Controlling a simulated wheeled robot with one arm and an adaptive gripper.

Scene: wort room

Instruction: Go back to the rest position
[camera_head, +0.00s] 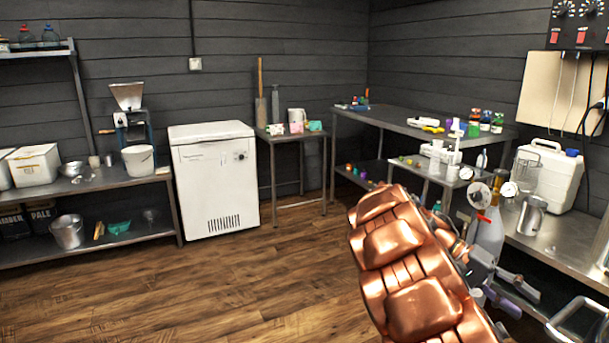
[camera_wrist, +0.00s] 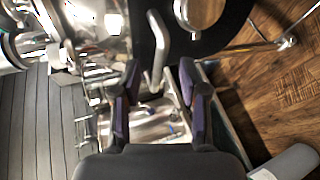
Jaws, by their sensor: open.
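My arm, copper coloured, reaches from the bottom of the head view towards the steel bench on the right. My gripper (camera_head: 508,292) is at its end, partly hidden behind the arm, in front of the bench's near edge. In the wrist view my gripper (camera_wrist: 160,98) shows two purple-padded fingers standing apart with nothing held between them. A curved metal handle (camera_wrist: 160,45) shows just beyond the fingertips; I cannot tell whether they touch it.
A steel bench (camera_head: 572,248) on the right carries a metal jug (camera_head: 531,216) and a white jerrycan (camera_head: 553,177). A grey bottle (camera_head: 489,238) stands close to my gripper. A white chest appliance (camera_head: 213,178) stands at the back. The wooden floor (camera_head: 180,295) on the left is clear.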

